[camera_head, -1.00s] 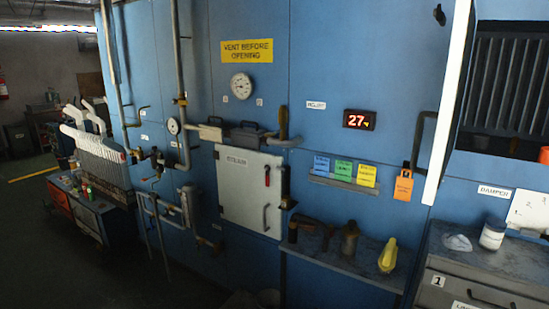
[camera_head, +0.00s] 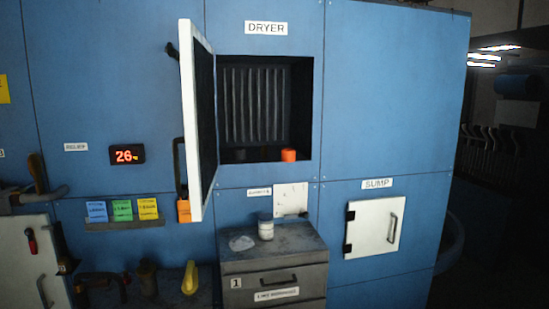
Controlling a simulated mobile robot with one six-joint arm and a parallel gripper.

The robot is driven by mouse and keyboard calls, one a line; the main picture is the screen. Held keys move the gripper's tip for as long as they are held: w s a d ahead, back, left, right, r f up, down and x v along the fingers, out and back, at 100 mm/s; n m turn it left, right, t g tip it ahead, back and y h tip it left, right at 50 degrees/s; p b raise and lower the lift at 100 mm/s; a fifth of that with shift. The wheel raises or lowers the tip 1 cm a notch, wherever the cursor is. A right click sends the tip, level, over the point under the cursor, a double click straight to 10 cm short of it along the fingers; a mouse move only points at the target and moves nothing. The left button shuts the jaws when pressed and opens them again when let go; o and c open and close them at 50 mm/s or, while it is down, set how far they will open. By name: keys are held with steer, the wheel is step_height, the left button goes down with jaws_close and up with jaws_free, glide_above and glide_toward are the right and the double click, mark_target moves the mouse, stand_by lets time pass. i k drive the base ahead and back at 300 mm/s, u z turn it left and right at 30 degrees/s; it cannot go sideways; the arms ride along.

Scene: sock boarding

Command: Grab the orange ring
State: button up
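A small orange object (camera_head: 288,155), which looks like a short ring or cylinder, sits on the floor of the open dryer compartment (camera_head: 299,100), near its right front corner. A dark object of similar size (camera_head: 240,155) stands to its left inside. The white dryer door (camera_head: 190,120) stands swung open to the left of the opening. My gripper does not show in this view.
Below the dryer is a grey drawer cabinet (camera_head: 290,272) with a white jar (camera_head: 265,229) on top. A shelf at lower left holds a yellow object (camera_head: 190,278) and dark items. A closed sump hatch (camera_head: 373,228) is at right.

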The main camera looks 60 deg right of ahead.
mark_target(288, 154)
steer(key=u, duration=0.2)
steer(key=k, duration=0.2)
steer(key=u, duration=2.35)
steer(key=k, duration=2.55)
steer(key=z, duration=0.55)
